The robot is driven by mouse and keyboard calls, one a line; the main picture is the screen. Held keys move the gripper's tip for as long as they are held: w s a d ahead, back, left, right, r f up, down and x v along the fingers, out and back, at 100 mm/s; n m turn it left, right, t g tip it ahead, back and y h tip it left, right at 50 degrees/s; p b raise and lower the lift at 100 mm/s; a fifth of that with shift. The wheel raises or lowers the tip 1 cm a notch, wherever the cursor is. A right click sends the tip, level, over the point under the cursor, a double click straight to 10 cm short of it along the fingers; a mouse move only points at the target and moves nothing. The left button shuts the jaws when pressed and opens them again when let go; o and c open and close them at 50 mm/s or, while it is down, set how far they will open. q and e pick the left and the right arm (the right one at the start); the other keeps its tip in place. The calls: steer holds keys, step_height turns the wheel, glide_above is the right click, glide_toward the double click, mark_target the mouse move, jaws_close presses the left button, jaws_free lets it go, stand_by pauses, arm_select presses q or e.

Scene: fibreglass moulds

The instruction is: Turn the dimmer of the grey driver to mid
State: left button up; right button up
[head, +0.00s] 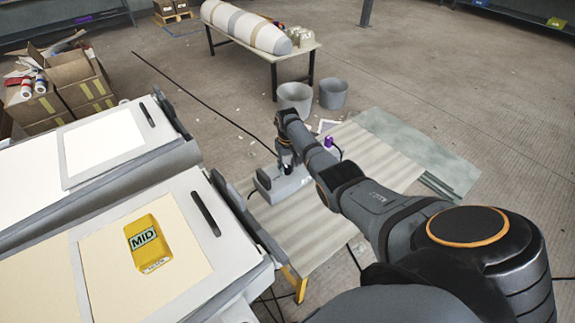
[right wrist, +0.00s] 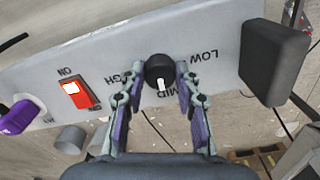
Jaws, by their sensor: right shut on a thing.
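The grey driver (head: 287,184) sits on the striped table. In the right wrist view its pale front panel (right wrist: 212,35) carries a black dimmer knob (right wrist: 158,67) with a white pointer mark. Labels LOW and MID show around the knob, with HIGH partly hidden by a finger. The pointer faces the lower side of the picture, close to the MID label. My right gripper (head: 286,160) is at the driver; in the right wrist view its fingers (right wrist: 160,78) are shut on the knob from both sides. My left gripper is not in view.
A red ON switch (right wrist: 76,95) and a purple plug (right wrist: 18,117) are beside the knob. A yellow card-like block (head: 148,250) reading MID lies on a panel at left. Two grey buckets (head: 295,97) stand behind the table. A black block (right wrist: 273,62) juts out at the panel's right.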

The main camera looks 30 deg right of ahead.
mark_target(288, 168)
steer(key=shift+w+r+n, duration=0.1)
steer(key=shift+n, duration=0.4)
steer(key=o, duration=1.1)
steer(key=shift+o, duration=0.2)
step_height(288, 168, up, 12)
